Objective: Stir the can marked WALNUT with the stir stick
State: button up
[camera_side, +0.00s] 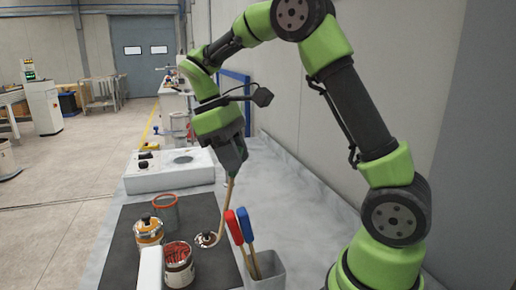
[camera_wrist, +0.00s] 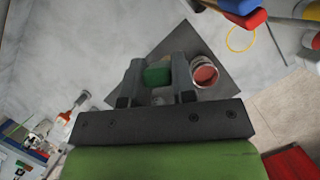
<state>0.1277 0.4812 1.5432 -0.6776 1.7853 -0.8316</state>
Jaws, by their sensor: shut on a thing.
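My gripper (camera_side: 232,166) is shut on the stir stick (camera_side: 227,197), which hangs down, slightly tilted. In the wrist view a green block, apparently its handle (camera_wrist: 157,75), sits between the jaws. The stick's lower end is beside a small round metal piece with a dark centre (camera_side: 207,240); I cannot tell whether they touch. An orange-banded can (camera_side: 149,232), a can with red contents (camera_side: 178,265) and an orange-rimmed container (camera_side: 166,212) stand left of the stick. An open can with reddish contents shows in the wrist view (camera_wrist: 205,74). No WALNUT marking is readable.
A grey holder (camera_side: 265,272) with red-handled (camera_side: 233,227) and blue-handled (camera_side: 245,224) tools stands close right of the stick. A white device (camera_side: 168,172) is behind the dark mat (camera_side: 118,262). A white upright block (camera_side: 150,270) stands at the front. Bare bench lies right.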

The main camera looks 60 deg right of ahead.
aim_at(228, 197)
jog(key=w+d+f+m+y, duration=0.1)
jog(key=w+f+m, duration=0.1)
jog(key=w+f, duration=0.1)
jog(key=a+r+n+t+h, duration=0.2)
jog(key=a+r+n, duration=0.4)
jog(key=r+n, duration=0.3)
jog(key=shift+s+d+f, duration=0.2)
jog(key=shift+d+f, duration=0.1)
jog(key=shift+f, duration=0.35)
jog(key=shift+s+d+f, duration=0.2)
jog(key=shift+d+f, duration=0.1)
jog(key=shift+f, duration=0.35)
jog(key=shift+s+d+f, duration=0.2)
jog(key=shift+d+f, duration=0.1)
jog(key=shift+f, duration=0.35)
jog(key=shift+w+a+f, duration=0.35)
jog(key=shift+f, duration=1)
jog(key=shift+w+a+f, duration=0.3)
jog(key=shift+a+f, duration=0.05)
jog(key=shift+f, duration=1.05)
jog(key=shift+w+a+f, duration=0.35)
jog(key=shift+f, duration=1)
grip_shut()
